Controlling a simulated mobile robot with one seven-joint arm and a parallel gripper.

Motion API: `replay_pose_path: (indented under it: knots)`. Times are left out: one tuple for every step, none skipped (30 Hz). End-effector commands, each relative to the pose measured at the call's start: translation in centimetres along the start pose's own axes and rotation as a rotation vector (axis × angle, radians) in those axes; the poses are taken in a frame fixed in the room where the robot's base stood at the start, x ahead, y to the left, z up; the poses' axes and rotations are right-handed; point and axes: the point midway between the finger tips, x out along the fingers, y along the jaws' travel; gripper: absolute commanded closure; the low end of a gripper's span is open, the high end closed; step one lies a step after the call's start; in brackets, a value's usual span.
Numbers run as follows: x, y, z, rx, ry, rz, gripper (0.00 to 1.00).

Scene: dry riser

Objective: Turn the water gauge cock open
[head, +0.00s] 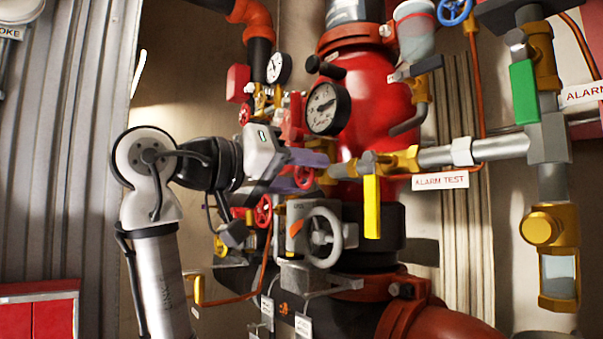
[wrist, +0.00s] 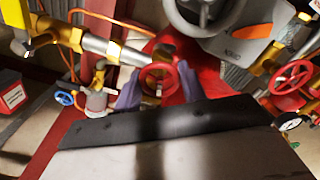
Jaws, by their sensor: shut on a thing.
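My gripper (head: 312,172) reaches in from the left with its purple fingers around a small red handwheel (head: 304,177). In the wrist view my gripper (wrist: 152,92) shows a finger on each side of the red handwheel (wrist: 159,66), shut on it. The wheel appears to be the cock's handle; its valve body is mostly hidden behind the fingers. A white-faced pressure gauge (head: 327,107) sits just above, and a smaller gauge (head: 278,68) is at the upper left of it.
A grey handwheel (head: 323,237) is close below my gripper, with another red handwheel (head: 263,211) to its left. A yellow lever (head: 372,206) hangs to the right on the alarm test pipe (head: 490,149). The large red riser (head: 375,100) stands behind. Open wall lies at the left.

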Motion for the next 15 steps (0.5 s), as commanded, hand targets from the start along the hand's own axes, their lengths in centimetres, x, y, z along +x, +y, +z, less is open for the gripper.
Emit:
replay_pose_path:
  knots:
    - [-0.04, 0.03, -0.13, -0.002, 0.004, 0.001, 0.82]
    - [-0.04, 0.03, -0.13, -0.002, 0.004, 0.001, 0.82]
    - [-0.04, 0.03, -0.13, -0.002, 0.004, 0.001, 0.82]
    - [-0.04, 0.03, -0.14, -0.002, 0.004, 0.001, 0.82]
    - [-0.04, 0.03, -0.13, -0.002, 0.004, 0.001, 0.55]
    - [-0.04, 0.03, -0.13, -0.002, 0.004, 0.001, 0.50]
    - [-0.04, 0.03, -0.12, -0.001, 0.003, 0.001, 0.46]
    - [-0.03, 0.02, -0.11, -0.001, 0.003, 0.001, 0.42]
    - [-0.03, 0.02, -0.10, -0.001, 0.003, 0.001, 0.37]
    - [-0.03, 0.02, -0.09, -0.001, 0.002, 0.000, 0.37]
    - [-0.02, 0.02, -0.08, -0.001, 0.002, 0.001, 0.37]
    - [-0.02, 0.02, -0.07, -0.001, 0.002, 0.001, 0.37]
    - [-0.02, 0.02, -0.06, 0.000, 0.002, 0.000, 0.37]
    - [-0.02, 0.01, -0.06, 0.000, 0.002, 0.000, 0.37]
    - [-0.02, 0.01, -0.05, 0.000, 0.001, 0.000, 0.37]
